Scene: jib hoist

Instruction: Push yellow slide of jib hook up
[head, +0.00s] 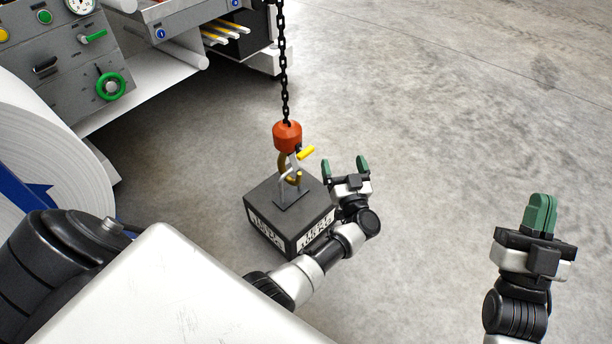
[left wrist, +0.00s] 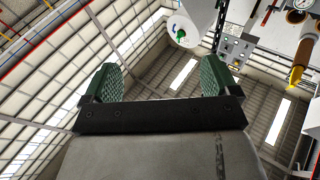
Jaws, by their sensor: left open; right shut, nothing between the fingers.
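The jib hook hangs on a black chain (head: 284,70), with an orange block (head: 288,136) on top and a brass-coloured hook (head: 283,164) below. The yellow slide (head: 306,152) sticks out to the right just under the orange block. A yellow part, apparently the slide, also shows at the right edge of the left wrist view (left wrist: 297,76). The hook is at the metal bail (head: 291,186) of a dark weight; whether it bears load I cannot tell. My left gripper (head: 345,164) is open and empty, right of the slide and slightly lower in the picture. My right gripper (head: 540,212) is shut and empty, far right.
The dark weight block (head: 262,208) with white labels stands on the floor below the hook, beside my left forearm. A grey machine panel (head: 70,60) with a green handwheel and a large white roll (head: 40,150) are at left. The concrete floor at right is clear.

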